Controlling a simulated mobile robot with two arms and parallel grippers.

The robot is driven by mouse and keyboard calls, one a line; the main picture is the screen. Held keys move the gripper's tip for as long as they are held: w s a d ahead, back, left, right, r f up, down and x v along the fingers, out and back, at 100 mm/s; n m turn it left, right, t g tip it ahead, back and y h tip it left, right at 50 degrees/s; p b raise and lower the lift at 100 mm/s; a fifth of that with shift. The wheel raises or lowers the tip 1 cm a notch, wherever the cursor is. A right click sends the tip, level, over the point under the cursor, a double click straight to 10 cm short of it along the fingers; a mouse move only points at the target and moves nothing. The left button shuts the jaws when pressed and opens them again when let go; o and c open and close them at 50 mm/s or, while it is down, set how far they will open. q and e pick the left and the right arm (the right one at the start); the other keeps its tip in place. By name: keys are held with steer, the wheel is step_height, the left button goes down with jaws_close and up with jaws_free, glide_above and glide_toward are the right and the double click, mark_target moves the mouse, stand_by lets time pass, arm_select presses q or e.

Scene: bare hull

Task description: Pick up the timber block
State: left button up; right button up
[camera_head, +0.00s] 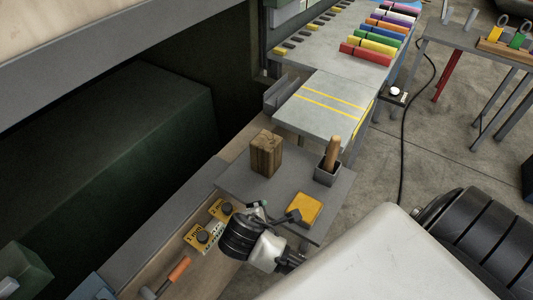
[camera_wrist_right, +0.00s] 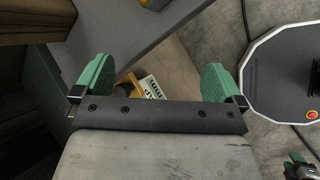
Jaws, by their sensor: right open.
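The timber block (camera_head: 266,153) is a brown wooden block standing upright on a grey side table (camera_head: 240,178) in the head view. A brown wooden surface (camera_wrist_right: 38,20) fills the upper left corner of the right wrist view; I cannot tell for certain that it is the block. My right gripper (camera_head: 259,208) is at the table's near edge, apart from the block and on its near side. In the right wrist view its green fingers (camera_wrist_right: 156,83) are wide apart with nothing between them. My left gripper does not show in the head view.
A yellow pad (camera_head: 304,209) lies near the front. Yellow boxes (camera_head: 197,238) and an orange-handled tool (camera_head: 178,271) lie on the bench below. Coloured bars (camera_head: 375,43) line the far table.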

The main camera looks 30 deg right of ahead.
steer(key=w+d+r+n+t+h, duration=0.1)
steer(key=w+r+n+h, duration=0.1)
steer(key=w+n+h, duration=0.3)
steer(key=n+t+h, duration=0.2)
steer(key=n+h, duration=0.2)
steer(key=h, duration=0.1)
glide_toward(273, 134)
steer(key=p+x, duration=0.1)
steer(key=x, duration=0.1)
steer(key=p+x, duration=0.1)
steer(key=x, duration=0.1)
steer(key=p+x, duration=0.1)
steer(key=x, duration=0.1)
steer(key=shift+w+a+f, duration=0.1)
steer(key=shift+w+f, duration=0.05)
steer(key=shift+f, duration=0.15)
steer(key=shift+w+d+f, duration=0.15)
steer(key=shift+w+d, duration=0.05)
steer(key=shift+d, duration=0.4)
steer(key=c, duration=1.5)
steer(key=shift+o, duration=0.2)
